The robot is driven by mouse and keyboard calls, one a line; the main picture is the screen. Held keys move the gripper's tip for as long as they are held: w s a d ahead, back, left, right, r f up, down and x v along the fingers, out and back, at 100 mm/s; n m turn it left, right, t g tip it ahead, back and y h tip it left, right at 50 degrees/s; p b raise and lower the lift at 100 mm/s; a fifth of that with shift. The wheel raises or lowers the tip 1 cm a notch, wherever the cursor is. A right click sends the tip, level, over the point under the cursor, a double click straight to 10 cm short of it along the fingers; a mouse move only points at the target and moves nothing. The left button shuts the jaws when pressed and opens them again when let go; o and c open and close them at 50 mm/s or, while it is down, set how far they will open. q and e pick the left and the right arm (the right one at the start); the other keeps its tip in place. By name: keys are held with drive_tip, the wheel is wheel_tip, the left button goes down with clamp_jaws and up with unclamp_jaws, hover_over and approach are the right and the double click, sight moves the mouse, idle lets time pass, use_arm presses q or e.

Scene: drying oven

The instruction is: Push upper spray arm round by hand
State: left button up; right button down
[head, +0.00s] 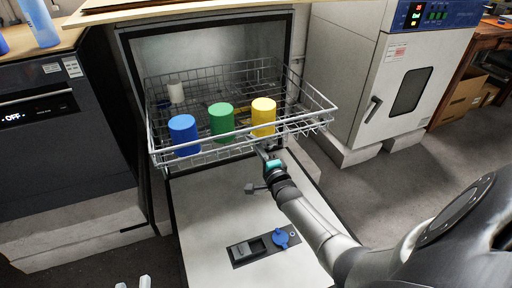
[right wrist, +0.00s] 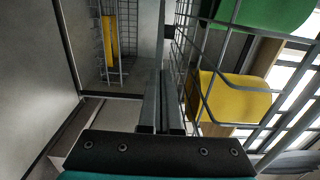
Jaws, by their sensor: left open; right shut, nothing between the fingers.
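I cannot pick out the upper spray arm with certainty in either view; the rack and its load cover the space beneath. The upper rack (head: 160,157) is pulled out over the open door and also shows in the right wrist view (right wrist: 215,45). My right gripper (head: 257,146) is at the rack's front edge, below the yellow cup (head: 263,117). In the right wrist view its fingers (right wrist: 163,78) are together and empty, beside the rack wires. Whether they touch anything is unclear. My left gripper (head: 132,283) shows only as two pale separated fingertips at the bottom edge, open and empty.
A blue cup (head: 183,135), a green cup (head: 221,122) and a white cup (head: 176,92) stand in the rack. The lowered door (head: 205,205) lies below it. A yellow object (right wrist: 110,37) shows behind wires. A drying oven (head: 405,90) stands right, with clear floor before it.

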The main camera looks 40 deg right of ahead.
use_arm(q)
drive_tip(key=shift+f, duration=0.25)
use_arm(e)
drive_tip(key=shift+d, duration=1.5)
drive_tip(key=shift+w+d, duration=0.25)
drive_tip(key=shift+d, duration=0.5)
drive_tip(key=shift+w+d, duration=0.2)
drive_tip(key=shift+d, duration=0.55)
drive_tip(key=shift+w+d, duration=0.25)
drive_tip(key=shift+d, duration=0.5)
use_arm(q)
drive_tip(key=shift+d, duration=0.1)
